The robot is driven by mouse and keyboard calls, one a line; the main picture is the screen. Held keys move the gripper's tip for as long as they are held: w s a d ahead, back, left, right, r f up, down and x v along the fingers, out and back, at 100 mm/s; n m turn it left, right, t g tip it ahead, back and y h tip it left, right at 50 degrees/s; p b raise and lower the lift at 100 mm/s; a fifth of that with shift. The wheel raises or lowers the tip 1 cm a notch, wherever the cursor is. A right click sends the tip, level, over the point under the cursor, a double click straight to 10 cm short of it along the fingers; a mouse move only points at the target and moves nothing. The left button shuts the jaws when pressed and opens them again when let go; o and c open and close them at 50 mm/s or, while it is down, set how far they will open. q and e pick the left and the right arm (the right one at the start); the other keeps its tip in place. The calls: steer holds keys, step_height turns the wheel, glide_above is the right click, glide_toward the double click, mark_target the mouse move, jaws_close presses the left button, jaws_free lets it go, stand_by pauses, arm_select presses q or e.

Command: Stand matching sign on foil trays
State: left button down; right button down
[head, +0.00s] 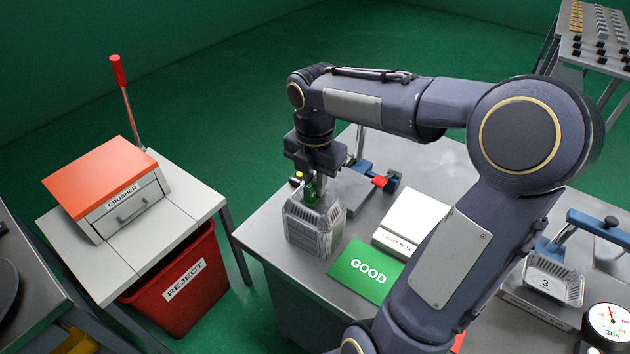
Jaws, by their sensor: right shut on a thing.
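A stack of silver foil trays (313,232) stands on the grey table, left of a green GOOD panel (366,270). My right gripper (312,180) points down right above the stack. It is shut on a small green thing (311,192), which looks like a sign. Its lower part is at the top of the stack; I cannot tell whether it touches. Its face and any writing are hidden. Another foil tray (553,282), marked 3, sits at the right on a stand. My left gripper is out of view.
A white light box (412,222) lies beside the GOOD panel. A blue fixture with a red part (378,182) stands behind the stack. A red REJECT bin (185,285) and an orange-topped crusher (100,180) are at the left. A dial gauge (609,325) is at lower right.

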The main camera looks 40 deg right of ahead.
steer(key=shift+f, duration=0.2)
steer(key=shift+f, duration=0.15)
steer(key=c, duration=1.4)
jaws_free()
steer(key=shift+o, duration=0.2)
step_height(320, 180, up, 12)
steer(key=r+p, duration=0.1)
steer(key=s+a+f+m+t+y, duration=0.2)
steer(key=s+a+f+m, duration=0.3)
steer(key=m, duration=0.6)
steer(key=s+a+f+m+t+y, duration=0.1)
steer(key=s+a+f+m+t, duration=0.2)
steer(key=s+a+f+m, duration=0.3)
steer(key=s+f+m, duration=0.1)
steer(key=s+m, duration=0.2)
steer(key=m, duration=0.3)
steer(key=shift+a+f+m+t+y, duration=0.15)
steer(key=shift+f+m+t+y, duration=0.15)
steer(key=shift+y, duration=0.1)
